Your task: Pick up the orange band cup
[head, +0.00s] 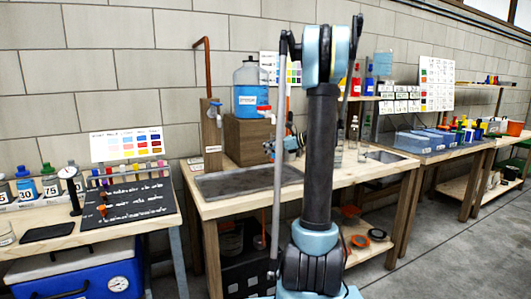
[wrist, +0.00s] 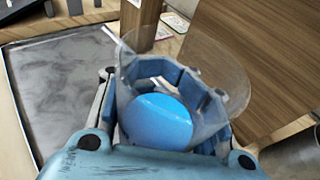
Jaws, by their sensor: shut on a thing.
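My gripper (wrist: 172,84) is shut on a clear, see-through cup (wrist: 234,78). The cup's wide transparent wall spreads around the fingers, and it looks tilted in the wrist view. I cannot make out an orange band on it. In the head view, my gripper (head: 289,145) is partly hidden behind my arm, above the wooden workbench and just right of the water jug's stand. The held cup is too small and covered to make out there.
The workbench (head: 225,208) has a dark grey inset tray (head: 245,182) at its left. A blue-filled jug (head: 251,90) stands on a wooden block (head: 247,141). A clear bottle (head: 337,150) stands right of my arm. A lower table with bottles is at left.

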